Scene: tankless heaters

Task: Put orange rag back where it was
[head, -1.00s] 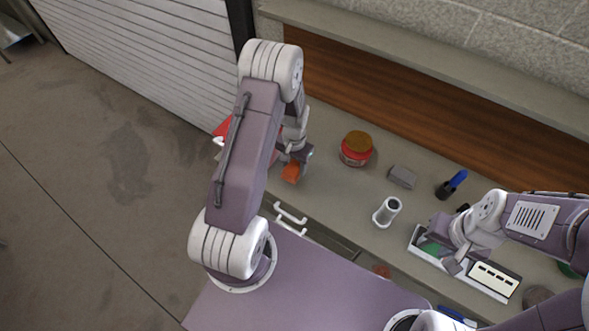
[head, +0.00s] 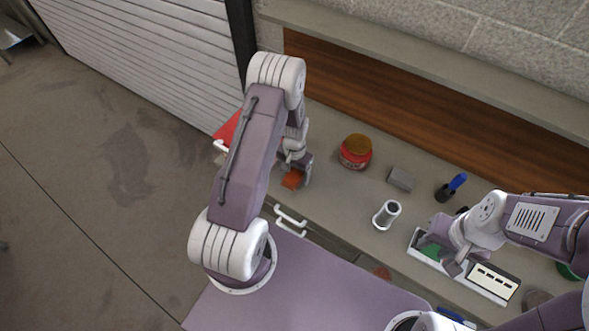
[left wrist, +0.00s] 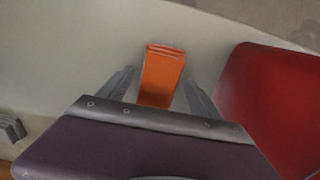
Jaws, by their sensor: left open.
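The orange rag (head: 292,180) lies on the counter at its left end, partly covered by my left arm in the head view. In the left wrist view the rag (left wrist: 162,76) is a folded orange strip between the two fingers. My left gripper (left wrist: 157,88) is open, with a finger on each side of the rag and gaps between them. In the head view my left gripper (head: 300,178) is just over the counter. My right gripper (head: 446,258) is over a white tray; its fingers are too small to tell whether it is open or shut.
A red object (head: 228,130) lies left of the rag and also shows in the left wrist view (left wrist: 270,110). A red jar (head: 355,152), a grey block (head: 401,178), a white cylinder (head: 386,213), a blue-handled tool (head: 451,187) and the white tray (head: 488,289) stand farther right.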

